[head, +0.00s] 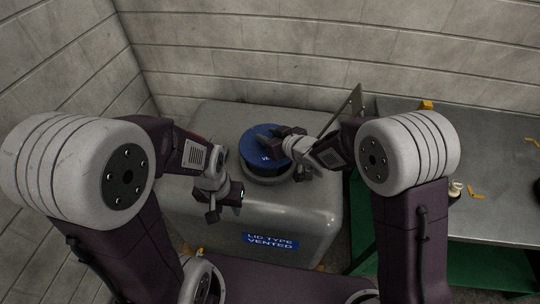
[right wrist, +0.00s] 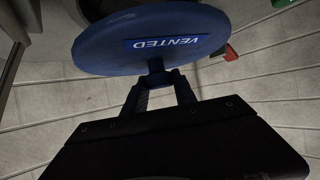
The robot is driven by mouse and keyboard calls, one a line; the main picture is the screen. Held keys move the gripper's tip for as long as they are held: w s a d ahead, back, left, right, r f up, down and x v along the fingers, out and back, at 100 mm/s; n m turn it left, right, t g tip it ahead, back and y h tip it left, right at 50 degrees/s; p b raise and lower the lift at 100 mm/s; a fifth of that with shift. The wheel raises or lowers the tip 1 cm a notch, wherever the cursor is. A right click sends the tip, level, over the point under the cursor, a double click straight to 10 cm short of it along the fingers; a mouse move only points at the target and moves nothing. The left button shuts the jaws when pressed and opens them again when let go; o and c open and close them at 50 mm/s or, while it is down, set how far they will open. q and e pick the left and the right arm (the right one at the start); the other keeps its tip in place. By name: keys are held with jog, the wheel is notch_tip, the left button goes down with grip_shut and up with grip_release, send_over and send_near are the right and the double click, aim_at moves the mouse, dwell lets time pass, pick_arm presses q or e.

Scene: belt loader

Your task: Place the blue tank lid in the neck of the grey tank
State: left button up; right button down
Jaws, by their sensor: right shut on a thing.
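The grey tank (head: 215,122) stands in the middle of the head view, with a label reading "LID TYPE VENTED" on its front. The round blue tank lid (head: 252,138) is over the tank's neck (head: 262,177), whose near rim shows below it. My right gripper (head: 272,143) is shut on the lid's handle. In the right wrist view the lid (right wrist: 150,28) shows the word "VENTED", and the fingers (right wrist: 162,92) grip its stem. My left gripper (head: 225,203) is open and empty over the tank's near left part.
A grey-topped table (head: 490,175) with green sides stands right of the tank, with small yellow pieces (head: 476,193) and a small pale object (head: 455,189) on it. A thin upright plate (head: 350,108) rises between tank and table. Block walls (head: 250,50) close the back and left.

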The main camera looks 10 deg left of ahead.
notch_tip(320, 180, down, 2)
jog(key=shift+w+f, duration=0.1)
jog(key=shift+w, duration=0.05)
pick_arm(q)
notch_tip(320, 180, down, 2)
jog(key=shift+f+b, duration=0.15)
jog(key=shift+b, duration=0.7)
pick_arm(e)
notch_tip(320, 180, down, 4)
jog(key=shift+r, duration=0.15)
pick_arm(q)
jog(key=shift+w, duration=0.1)
pick_arm(e)
jog(key=c, duration=1)
grip_release()
